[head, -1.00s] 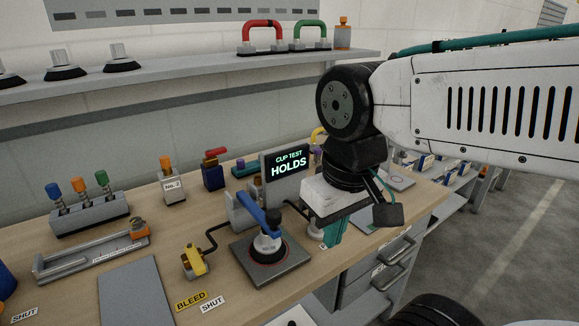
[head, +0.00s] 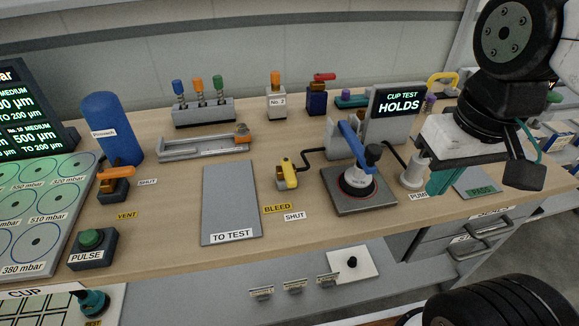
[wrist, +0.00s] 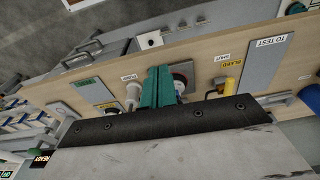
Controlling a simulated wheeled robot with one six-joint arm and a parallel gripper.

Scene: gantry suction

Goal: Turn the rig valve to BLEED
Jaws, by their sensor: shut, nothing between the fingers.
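The rig valve (head: 287,174) is a small yellow-handled valve on the bench, left of the test rig plate. Its handle seems to point toward the front, near the yellow BLEED label (head: 277,208) and the white SHUT label (head: 294,216); which label it points at I cannot tell. My gripper (head: 440,182) has teal fingers pointing down above the bench, right of the rig and apart from the valve. The fingers are together and empty, also in the wrist view (wrist: 158,87).
A blue-handled cup (head: 357,165) stands on the rig plate (head: 378,202) between my gripper and the valve. The CUP TEST screen (head: 398,104) reads HOLDS. The PUMP cylinder (head: 414,172) is beside my fingers. The grey TO TEST mat (head: 230,195) is bare.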

